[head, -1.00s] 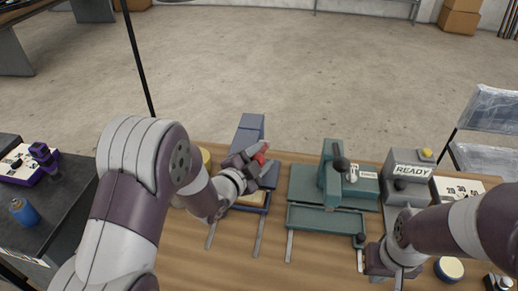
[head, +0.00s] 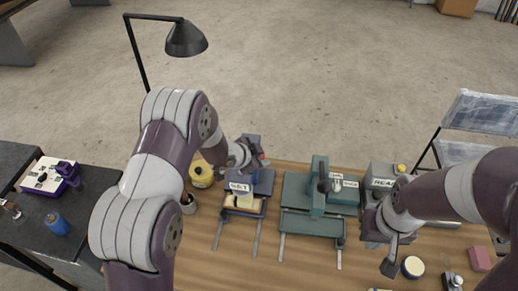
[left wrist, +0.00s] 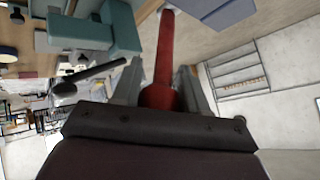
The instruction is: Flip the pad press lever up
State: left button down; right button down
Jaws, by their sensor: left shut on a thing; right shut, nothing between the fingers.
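The blue pad press (head: 265,182) stands on the wooden bench with a sign (head: 240,187) on its front, seemingly reading WET. Its red lever (left wrist: 165,50) runs between the fingers of my left gripper (left wrist: 163,88) in the left wrist view. My left gripper (head: 258,157) is shut on the lever at the upper part of the press; only a bit of red shows in the head view, so I cannot tell the lever's full angle there. My right gripper (head: 390,262) is shut and empty, in front of the grey READY box (head: 381,174).
A teal press (head: 318,186) with a black-knobbed lever stands right of the blue one. A yellow container (head: 201,174) is left of the press. A round tin (head: 413,267) and a pink block (head: 479,259) lie at the right. A black lamp (head: 185,40) rises behind.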

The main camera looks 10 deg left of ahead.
pick_arm(q)
jog(key=shift+w+r, duration=0.1)
dwell(0.4)
jog(key=c, duration=0.7)
grip_release()
jog(key=shift+w, duration=0.1)
jog(key=b+v, duration=0.1)
jog(key=v, duration=1.1)
jog(key=shift+a+r, duration=0.1)
jog(key=shift+r, duration=0.15)
